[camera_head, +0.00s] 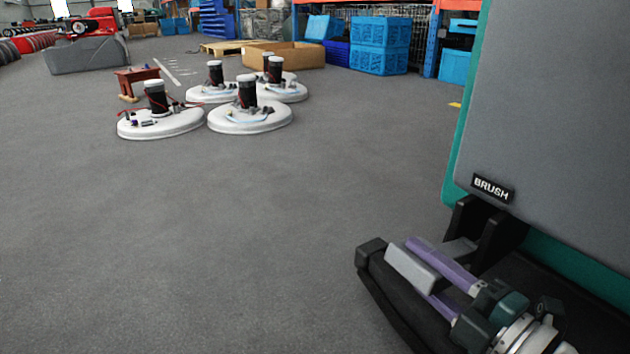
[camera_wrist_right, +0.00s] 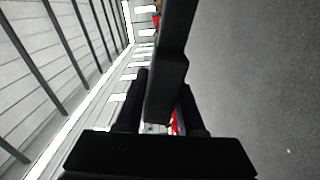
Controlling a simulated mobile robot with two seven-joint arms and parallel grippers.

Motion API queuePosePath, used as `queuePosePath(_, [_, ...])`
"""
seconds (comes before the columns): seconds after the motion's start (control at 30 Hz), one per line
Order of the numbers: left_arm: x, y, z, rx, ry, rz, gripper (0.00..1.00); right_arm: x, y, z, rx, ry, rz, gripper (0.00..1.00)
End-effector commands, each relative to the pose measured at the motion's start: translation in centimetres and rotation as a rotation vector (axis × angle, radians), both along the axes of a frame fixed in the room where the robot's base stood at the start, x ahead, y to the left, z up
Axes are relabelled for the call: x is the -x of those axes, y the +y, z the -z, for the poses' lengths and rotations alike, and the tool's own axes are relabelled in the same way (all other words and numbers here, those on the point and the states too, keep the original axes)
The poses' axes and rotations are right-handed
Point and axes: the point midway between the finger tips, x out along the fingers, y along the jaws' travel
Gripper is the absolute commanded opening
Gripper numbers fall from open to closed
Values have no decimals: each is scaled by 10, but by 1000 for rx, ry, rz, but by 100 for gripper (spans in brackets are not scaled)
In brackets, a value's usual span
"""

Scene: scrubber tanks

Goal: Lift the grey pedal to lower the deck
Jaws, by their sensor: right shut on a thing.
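The grey pedal (camera_head: 408,268) is a light grey bar at the lower right in the head view, beside the dark base of the machine under the BRUSH label (camera_head: 492,188). My right gripper (camera_head: 425,268) is shut on it, with one purple finger on each side. In the right wrist view a dark bar (camera_wrist_right: 168,90) stands between the two dark fingers of the gripper (camera_wrist_right: 165,95). The pedal's far end and its mount are partly hidden by the fingers. My left gripper is not in view.
The machine's grey and teal body (camera_head: 560,110) rises close on the right. Several white round brush units (camera_head: 250,115) stand on the floor further back. Blue crates (camera_head: 380,45) and a cardboard box (camera_head: 300,55) are behind them.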

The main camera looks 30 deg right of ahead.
Motion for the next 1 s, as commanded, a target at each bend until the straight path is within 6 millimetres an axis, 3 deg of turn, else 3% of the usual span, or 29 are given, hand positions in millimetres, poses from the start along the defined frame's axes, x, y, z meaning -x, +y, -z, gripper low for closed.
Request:
queuePosePath(0.07, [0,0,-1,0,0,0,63,-1,0,-5,6,-13,-3,0])
queuePosePath(0.1, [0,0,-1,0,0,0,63,-2,0,-5,6,-13,-3,39])
queuePosePath(0.33, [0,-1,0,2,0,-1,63,-1,0,-3,3,-10,-1,65])
queuePosePath(0.67, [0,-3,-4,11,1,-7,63,6,-1,-2,1,-2,0,65])
queuePosePath(1.0, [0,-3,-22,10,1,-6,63,70,-6,-3,2,-2,0,65])
